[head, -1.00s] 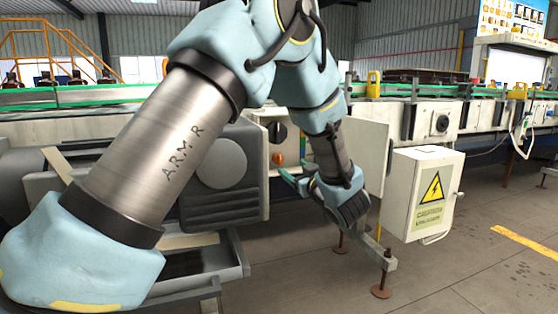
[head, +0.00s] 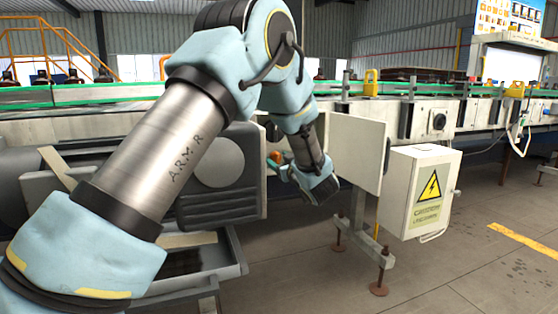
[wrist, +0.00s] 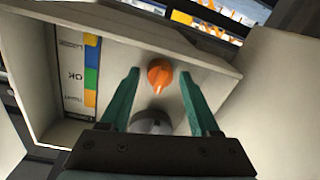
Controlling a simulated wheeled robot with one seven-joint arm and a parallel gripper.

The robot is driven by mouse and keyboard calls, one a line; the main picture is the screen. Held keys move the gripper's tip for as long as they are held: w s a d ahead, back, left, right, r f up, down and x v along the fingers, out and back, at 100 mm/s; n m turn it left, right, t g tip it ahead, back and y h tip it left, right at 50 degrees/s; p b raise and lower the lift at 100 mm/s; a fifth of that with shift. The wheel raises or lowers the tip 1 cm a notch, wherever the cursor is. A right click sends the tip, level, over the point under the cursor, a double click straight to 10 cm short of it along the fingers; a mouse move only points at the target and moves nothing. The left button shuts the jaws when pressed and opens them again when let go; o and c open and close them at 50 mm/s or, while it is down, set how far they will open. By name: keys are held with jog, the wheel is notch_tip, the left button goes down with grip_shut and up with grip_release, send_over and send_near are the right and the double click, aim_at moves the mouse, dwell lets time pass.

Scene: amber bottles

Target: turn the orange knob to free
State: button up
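The orange knob (wrist: 160,74) sits on a pale panel inside an open box, ahead of my gripper in the wrist view. A small part of the orange knob shows in the head view (head: 275,157), beside my wrist. My gripper (wrist: 160,86) is open, its two green fingers apart with the knob showing between their tips. I cannot tell whether the tips are level with the knob; no contact shows. A grey round part (wrist: 151,121) lies below the knob, partly hidden by my gripper's body.
A label strip with coloured blocks (wrist: 91,75) is left of the knob. The box's open door (head: 358,152) stands right of my wrist. A white cabinet with a yellow warning sign (head: 420,190) hangs farther right. The conveyor line (head: 400,110) runs behind.

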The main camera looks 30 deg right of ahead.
grip_shut()
jog(key=shift+r+m+p, duration=0.1)
jog(key=shift+m+p, duration=0.2)
jog(key=shift+p, duration=0.15)
jog(key=m+p, duration=0.2)
jog(key=p, duration=0.1)
jog(key=shift+r+m, duration=0.15)
jog(key=shift+m, duration=0.15)
jog(key=m+p, duration=0.2)
jog(key=shift+m+p, duration=0.4)
jog(key=m+p, duration=0.3)
jog(key=m, duration=0.1)
jog(key=shift+m, duration=0.3)
jog(key=shift+f+m+h+p, duration=0.2)
jog(key=shift+m+p, duration=0.4)
jog(key=shift+m, duration=0.2)
jog(key=shift+f+m+h+p, duration=0.1)
jog(key=shift+m+h+p, duration=0.1)
jog(key=shift+m+p, duration=0.5)
jog(key=shift+o, duration=1)
grip_release()
jog(key=shift+f, duration=0.1)
